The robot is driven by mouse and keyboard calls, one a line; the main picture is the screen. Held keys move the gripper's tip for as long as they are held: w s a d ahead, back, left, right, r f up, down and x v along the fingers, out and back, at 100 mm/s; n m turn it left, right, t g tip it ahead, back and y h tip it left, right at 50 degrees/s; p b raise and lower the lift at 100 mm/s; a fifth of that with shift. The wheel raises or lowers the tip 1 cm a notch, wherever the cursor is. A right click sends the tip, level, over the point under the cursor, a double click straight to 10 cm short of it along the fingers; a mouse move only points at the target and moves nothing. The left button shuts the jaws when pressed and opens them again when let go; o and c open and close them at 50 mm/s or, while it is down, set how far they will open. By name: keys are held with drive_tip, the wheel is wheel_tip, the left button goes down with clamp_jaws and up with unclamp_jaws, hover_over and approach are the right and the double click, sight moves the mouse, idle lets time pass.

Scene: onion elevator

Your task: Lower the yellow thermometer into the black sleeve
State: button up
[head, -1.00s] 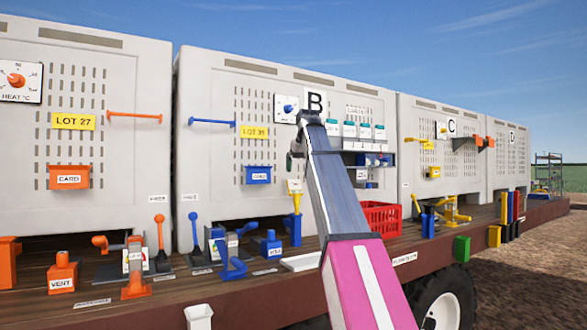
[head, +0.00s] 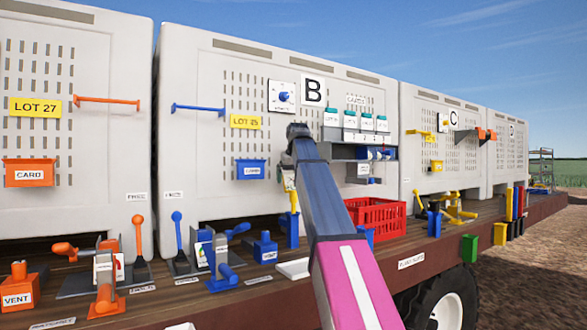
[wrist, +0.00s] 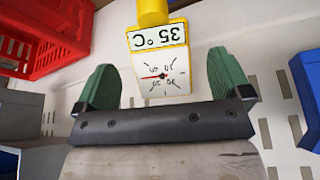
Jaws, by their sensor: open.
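The yellow thermometer has a square dial head (wrist: 160,65) reading 35 °C and a yellow stem (wrist: 153,12). In the head view its yellow stem (head: 293,200) stands upright above a blue holder (head: 291,230), beside my arm. My gripper (wrist: 166,75) is open, with a green finger on each side of the dial head; neither visibly grips it. In the head view my arm hides most of the gripper and dial. Small dark holders (head: 511,230) hang on the deck edge at far right; I cannot tell whether one is the black sleeve.
A red crate (head: 376,216) stands right of the thermometer and shows in the wrist view (wrist: 45,35). Blue levers (head: 218,255) stand to the left. A green holder (head: 469,248) hangs on the deck edge.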

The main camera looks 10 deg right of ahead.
sight(292, 183)
drive_tip(key=shift+x, duration=1.9)
drive_tip(key=c, duration=1.1)
drive_tip(key=shift+r, duration=0.15)
wheel_tip(292, 183, up, 15)
drive_tip(key=shift+r, duration=0.1)
idle(0.9)
drive_tip(key=shift+s, duration=0.1)
idle(0.4)
